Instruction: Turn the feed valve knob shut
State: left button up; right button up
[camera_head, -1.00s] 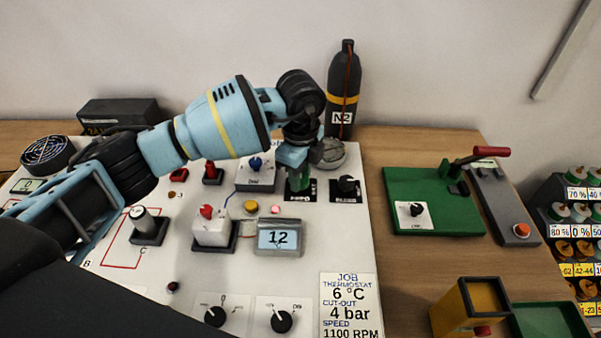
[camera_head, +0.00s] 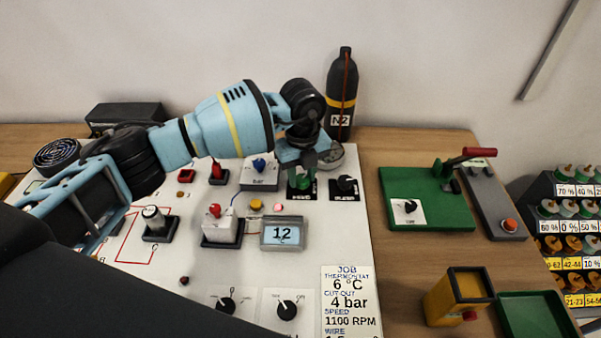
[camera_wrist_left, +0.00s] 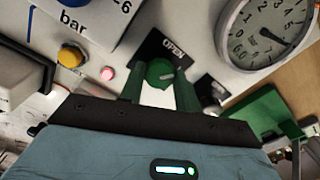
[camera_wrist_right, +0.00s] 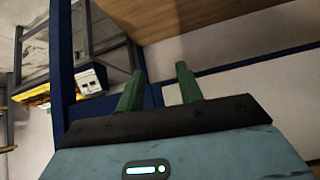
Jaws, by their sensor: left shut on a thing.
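The green feed valve knob (camera_wrist_left: 159,72) sits on a black plate lettered OPEN, near the right edge of the white panel. A pale mark shows on its face; it points away from the OPEN lettering, toward the right in the left wrist view. My left gripper (camera_wrist_left: 158,80) is shut on the knob, one green finger at each side. In the head view the left gripper (camera_head: 302,180) reaches down over the knob, which it mostly hides. My right gripper (camera_wrist_right: 160,72) is open and empty, away from the panel.
A black knob (camera_head: 346,184) stands close right of the valve. A round gauge (camera_wrist_left: 268,32) is just behind, with the N2 bottle (camera_head: 341,95) beyond. The display (camera_head: 283,233) reads 12. A green board (camera_head: 440,215) lies farther right on the wooden table.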

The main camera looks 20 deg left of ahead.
aim_at(302, 179)
pick_arm(q)
jog(key=m, duration=0.5)
jog(key=shift+m+p, duration=0.3)
jog(key=shift+p, duration=0.1)
jog(key=m, duration=0.4)
jog(key=shift+m, duration=0.4)
jog(key=o, duration=1)
jog(key=shift+c, duration=0.2)
jog(key=shift+r, duration=3.9)
jog(key=shift+s+f, duration=0.1)
